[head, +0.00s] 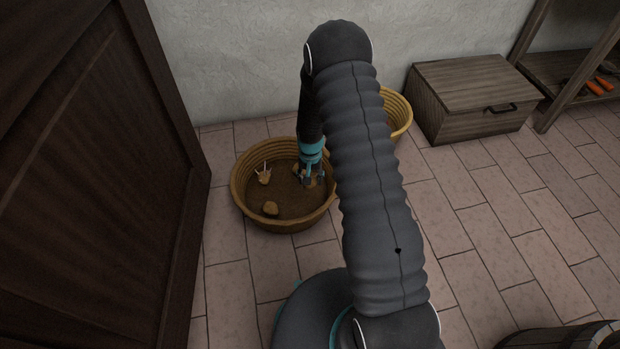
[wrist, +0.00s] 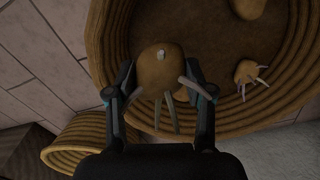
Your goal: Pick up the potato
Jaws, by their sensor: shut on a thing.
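A brown potato (wrist: 158,68) with pale sprouts sits between the two fingers of my gripper (wrist: 160,92) in the wrist view. The fingers are shut on it from both sides. In the head view my gripper (head: 312,180) is down inside the right part of a round woven basket (head: 285,224), and the held potato is mostly hidden there. I cannot tell whether it touches the basket floor. Another sprouted potato (head: 263,175) lies at the left in the basket. A smooth potato (head: 270,208) lies near its front.
A second woven basket (head: 397,112) stands behind my arm, partly hidden. A wooden chest (head: 470,95) and a shelf with orange-handled tools (head: 599,85) are at the right. A dark wooden door (head: 90,180) is at the left. Tiled floor (head: 480,225) is clear at the right.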

